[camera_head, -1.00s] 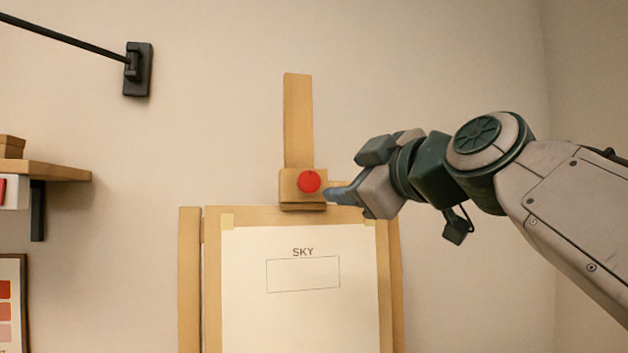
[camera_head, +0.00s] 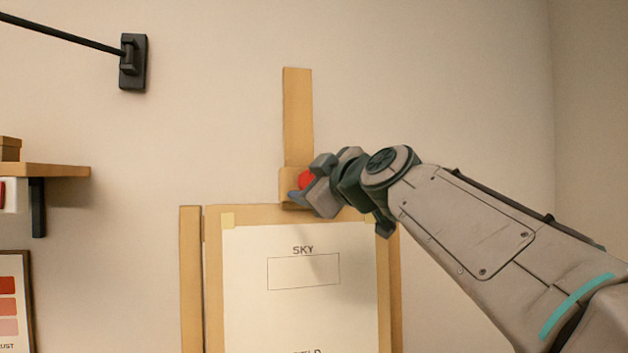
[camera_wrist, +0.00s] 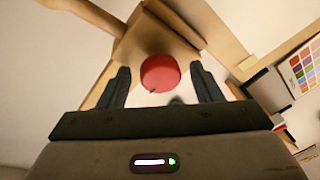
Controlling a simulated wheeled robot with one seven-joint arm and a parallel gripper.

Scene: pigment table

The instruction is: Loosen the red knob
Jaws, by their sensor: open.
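The red knob (camera_head: 306,180) sits on the wooden clamp block (camera_head: 286,184) at the top of the easel. My gripper (camera_head: 300,187) is right in front of it in the head view and hides its right and lower parts. In the wrist view the red knob (camera_wrist: 160,73) lies between and just beyond the two dark fingers of my gripper (camera_wrist: 163,80). The fingers stand apart with a gap on each side of the knob, and nothing is held.
The wooden mast (camera_head: 298,115) rises above the block. Below it a sheet marked SKY (camera_head: 240,300) is mounted on the easel frame (camera_head: 190,280). A shelf (camera_head: 60,171) and a black wall bracket (camera_head: 133,62) are at the left. The wall right of the mast is clear.

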